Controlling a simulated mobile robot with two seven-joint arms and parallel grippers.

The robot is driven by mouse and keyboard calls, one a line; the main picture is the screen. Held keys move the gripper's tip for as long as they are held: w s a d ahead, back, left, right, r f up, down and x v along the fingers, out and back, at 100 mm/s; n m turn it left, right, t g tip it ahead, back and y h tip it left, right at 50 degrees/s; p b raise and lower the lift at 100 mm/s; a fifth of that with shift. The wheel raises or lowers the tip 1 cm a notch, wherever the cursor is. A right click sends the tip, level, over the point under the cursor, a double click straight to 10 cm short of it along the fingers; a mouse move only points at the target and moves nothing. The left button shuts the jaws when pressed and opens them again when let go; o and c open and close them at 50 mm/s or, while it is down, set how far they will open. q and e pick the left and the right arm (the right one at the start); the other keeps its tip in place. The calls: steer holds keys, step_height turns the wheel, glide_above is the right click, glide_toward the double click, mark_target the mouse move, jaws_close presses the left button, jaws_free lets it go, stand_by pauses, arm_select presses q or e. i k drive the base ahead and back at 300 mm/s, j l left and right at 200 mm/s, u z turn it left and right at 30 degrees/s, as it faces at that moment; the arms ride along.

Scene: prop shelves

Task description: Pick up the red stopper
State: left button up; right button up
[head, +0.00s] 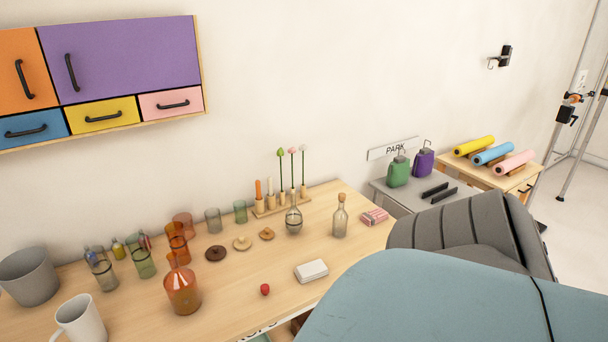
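A small red stopper (265,289) lies on the light wooden table (235,305) near its front edge. It sits between an orange glass bottle (182,290) on its left and a small white box (311,271) on its right. Nothing touches it. No gripper shows in the head view. A large teal and grey shape fills the lower right and hides part of the table's right end.
A white mug (80,320) and a grey pot (29,276) stand at the left. Several glasses, brown lids and a clear corked bottle (340,217) stand behind the stopper. A rack (281,201) holds thin sticks at the back. Coloured cabinets (120,60) hang above.

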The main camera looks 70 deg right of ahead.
mark_target(264, 288)
steer(key=z, duration=1.75)
